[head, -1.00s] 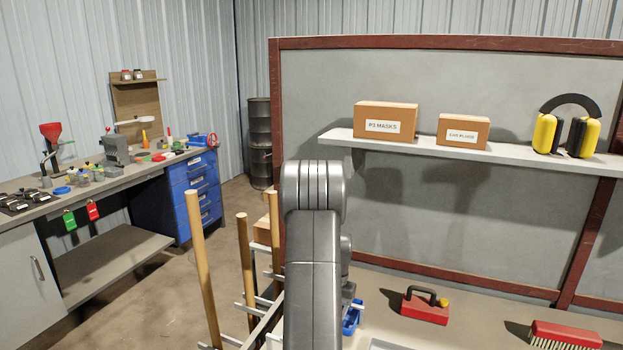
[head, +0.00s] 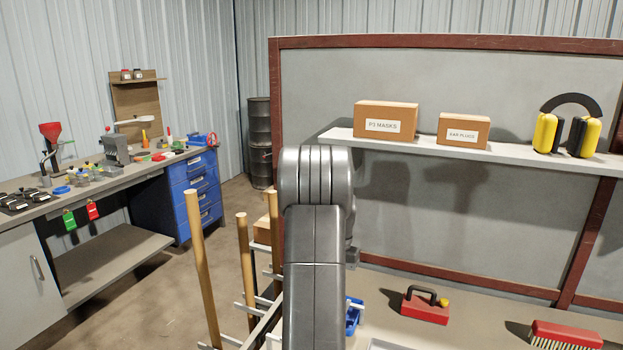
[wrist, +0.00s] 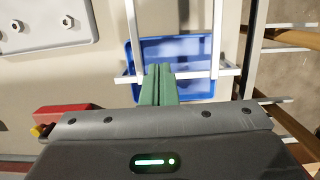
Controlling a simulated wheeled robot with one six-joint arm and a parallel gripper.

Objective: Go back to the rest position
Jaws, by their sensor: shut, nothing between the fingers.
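My arm stands upright in the middle of the head view, and its bend hides my gripper there. In the wrist view my gripper (wrist: 158,72) shows as two green fingers closed together with nothing between them. The fingers point over a blue tray (wrist: 200,88) that lies below, with light metal bars across it. Part of the blue tray (head: 353,318) also shows beside my arm in the head view.
A red block with a black handle (head: 425,308) and a red brush (head: 566,336) lie on the bench to the right. Wooden poles (head: 204,270) stand left of my arm. A shelf (head: 440,148) with boxes and ear muffs runs behind. A grey plate (wrist: 45,22) lies near the tray.

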